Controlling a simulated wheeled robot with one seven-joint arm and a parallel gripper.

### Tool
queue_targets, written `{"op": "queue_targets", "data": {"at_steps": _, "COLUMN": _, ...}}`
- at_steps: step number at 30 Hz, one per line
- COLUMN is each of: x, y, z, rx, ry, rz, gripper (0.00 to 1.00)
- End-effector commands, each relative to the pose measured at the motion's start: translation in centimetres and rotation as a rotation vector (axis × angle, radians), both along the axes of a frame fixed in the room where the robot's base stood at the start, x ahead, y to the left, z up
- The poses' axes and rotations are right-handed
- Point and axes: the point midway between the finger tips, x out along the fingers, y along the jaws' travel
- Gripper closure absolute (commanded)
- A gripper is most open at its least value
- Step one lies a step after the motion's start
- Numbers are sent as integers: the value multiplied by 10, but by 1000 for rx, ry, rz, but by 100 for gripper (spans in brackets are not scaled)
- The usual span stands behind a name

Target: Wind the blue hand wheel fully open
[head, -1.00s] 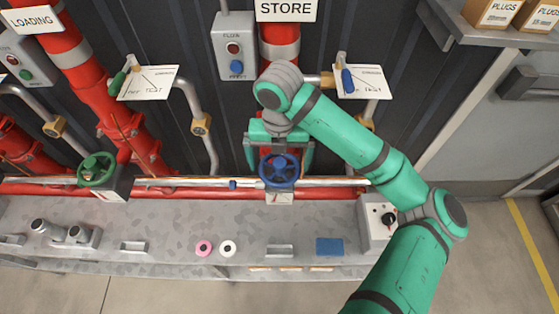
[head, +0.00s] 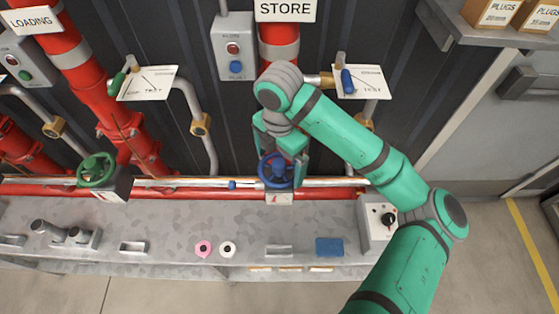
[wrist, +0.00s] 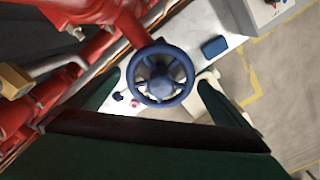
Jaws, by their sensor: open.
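The blue hand wheel (head: 277,170) is on the pipe under the STORE sign, above the bench. It also shows in the wrist view (wrist: 160,75), with its full rim and hub visible. My gripper (head: 281,160) is right over the wheel, its green fingers on either side of it in the head view. In the wrist view my gripper (wrist: 158,100) is open, with one finger to the left and one to the right of the wheel. I cannot tell whether the fingers touch the rim. A small plate (head: 279,198) with a mark sits just below the wheel.
A green hand wheel (head: 96,170) is on the pipe to the left. The bench (head: 180,215) holds a pink ring (head: 203,249), a white ring (head: 227,249) and a blue block (head: 329,247). A control box (head: 380,220) with a black knob stands at right.

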Motion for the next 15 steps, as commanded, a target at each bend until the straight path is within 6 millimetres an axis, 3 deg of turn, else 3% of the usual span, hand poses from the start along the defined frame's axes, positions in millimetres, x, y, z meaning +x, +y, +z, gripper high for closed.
{"op": "queue_targets", "data": {"at_steps": 15, "x": -1, "y": -1, "z": 0, "rx": 0, "ry": 0, "rz": -548, "gripper": 0}}
